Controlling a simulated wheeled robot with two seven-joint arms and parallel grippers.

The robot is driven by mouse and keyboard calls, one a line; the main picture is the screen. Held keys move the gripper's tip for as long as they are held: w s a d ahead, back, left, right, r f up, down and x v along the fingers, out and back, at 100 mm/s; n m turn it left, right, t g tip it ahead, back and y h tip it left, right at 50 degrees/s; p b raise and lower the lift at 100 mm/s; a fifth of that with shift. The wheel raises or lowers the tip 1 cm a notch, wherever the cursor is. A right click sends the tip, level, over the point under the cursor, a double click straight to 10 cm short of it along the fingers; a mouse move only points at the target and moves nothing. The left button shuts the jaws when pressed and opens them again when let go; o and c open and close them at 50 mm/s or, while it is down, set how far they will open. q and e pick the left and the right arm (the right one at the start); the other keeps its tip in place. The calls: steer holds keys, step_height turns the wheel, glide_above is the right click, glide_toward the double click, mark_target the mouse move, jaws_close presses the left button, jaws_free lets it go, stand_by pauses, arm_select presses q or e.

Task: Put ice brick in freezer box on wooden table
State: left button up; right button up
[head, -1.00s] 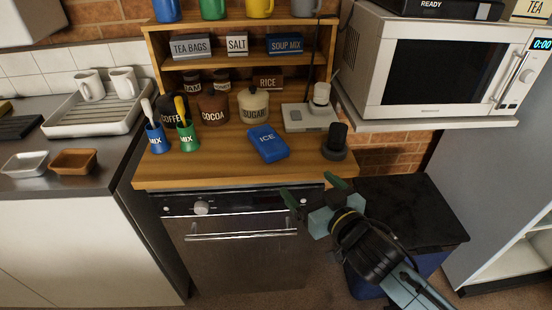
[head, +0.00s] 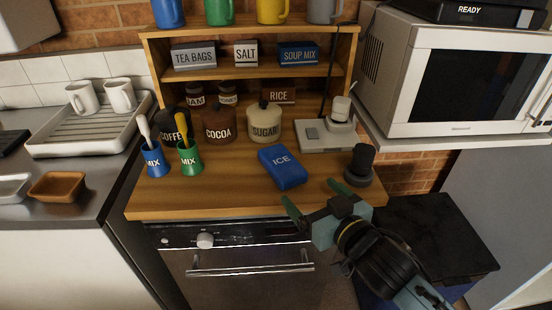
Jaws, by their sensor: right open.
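The blue ice brick (head: 282,167), marked ICE, lies flat on the wooden counter (head: 222,198) near its front edge. My right gripper (head: 316,198) is open and empty, with green fingertips. It is at the counter's front edge, just below and to the right of the ice brick in the picture, apart from it. No freezer box can be made out for certain; a dark-topped blue box (head: 430,238) stands on the floor at the right, partly behind my right arm. My left gripper is not in view.
Behind the brick stand the sugar jar (head: 264,124), cocoa jar (head: 218,126) and a grey scale-like device (head: 325,134). Mix cups (head: 190,158) stand left. A microwave (head: 470,80) sits on a shelf at right.

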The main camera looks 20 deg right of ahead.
mark_target(285, 164)
steer(key=w, duration=0.4)
steer(key=w+f+b, duration=0.1)
steer(key=w, duration=0.2)
steer(key=shift+a, duration=0.4)
steer(key=w, duration=0.2)
steer(key=w+f+b, duration=0.1)
steer(key=w, duration=0.1)
steer(key=shift+w+a, duration=0.15)
steer(key=shift+w, duration=0.1)
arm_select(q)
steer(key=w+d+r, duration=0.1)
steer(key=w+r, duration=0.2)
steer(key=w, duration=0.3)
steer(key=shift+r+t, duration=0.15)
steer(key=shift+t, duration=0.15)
arm_select(e)
steer(key=shift+w+a, duration=0.1)
steer(key=shift+w, duration=0.35)
steer(key=c, duration=1.1)
steer(key=shift+c, duration=1.4)
